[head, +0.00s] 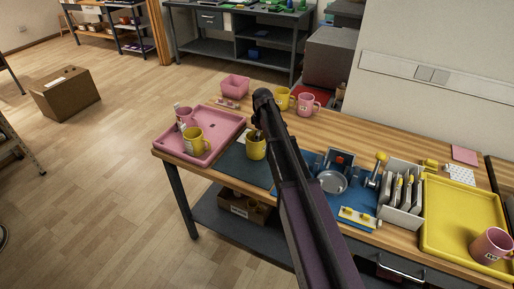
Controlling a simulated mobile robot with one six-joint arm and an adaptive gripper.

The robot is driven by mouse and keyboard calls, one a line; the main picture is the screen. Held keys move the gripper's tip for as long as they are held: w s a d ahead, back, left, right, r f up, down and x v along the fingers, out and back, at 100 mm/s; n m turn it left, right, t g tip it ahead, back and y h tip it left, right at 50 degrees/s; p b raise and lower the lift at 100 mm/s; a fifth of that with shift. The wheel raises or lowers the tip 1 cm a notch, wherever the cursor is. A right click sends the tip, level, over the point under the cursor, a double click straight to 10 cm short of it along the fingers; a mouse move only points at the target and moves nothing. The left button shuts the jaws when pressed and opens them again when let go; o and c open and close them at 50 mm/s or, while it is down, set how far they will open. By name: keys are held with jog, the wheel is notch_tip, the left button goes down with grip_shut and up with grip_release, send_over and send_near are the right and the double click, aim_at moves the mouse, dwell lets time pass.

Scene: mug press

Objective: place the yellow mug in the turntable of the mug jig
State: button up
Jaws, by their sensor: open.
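A yellow mug (256,150) stands upright on the dark mat (237,168) at the middle of the bench. My gripper (258,134) is open at this mug's rim; the arm covers most of it, and I cannot tell whether it touches. Other yellow mugs stand on the pink tray (166,147) at the left and at the back of the bench. The mug jig (366,200) has a blue base to the right of my arm. Its turntable (332,182) is a round silver disc with no mug on it, partly close behind my arm's edge.
A pink mug (306,104) stands at the back beside a yellow one (282,98). A pink bin (235,85) sits at the back left. A grey rack (401,190) and a yellow tray (463,215) with a pink mug (491,244) are right of the jig.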

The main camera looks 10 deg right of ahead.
grip_shut()
dwell(0.4)
jog(key=shift+r, duration=0.15)
notch_tip(320, 180, up, 4)
jog(key=p, duration=0.3)
jog(key=shift+f+p, duration=0.25)
jog(key=shift+p, duration=0.15)
jog(key=s+a+r+p, duration=0.1)
jog(key=s, duration=1.5)
jog(key=shift+a, duration=0.25)
jog(key=shift+r, duration=0.1)
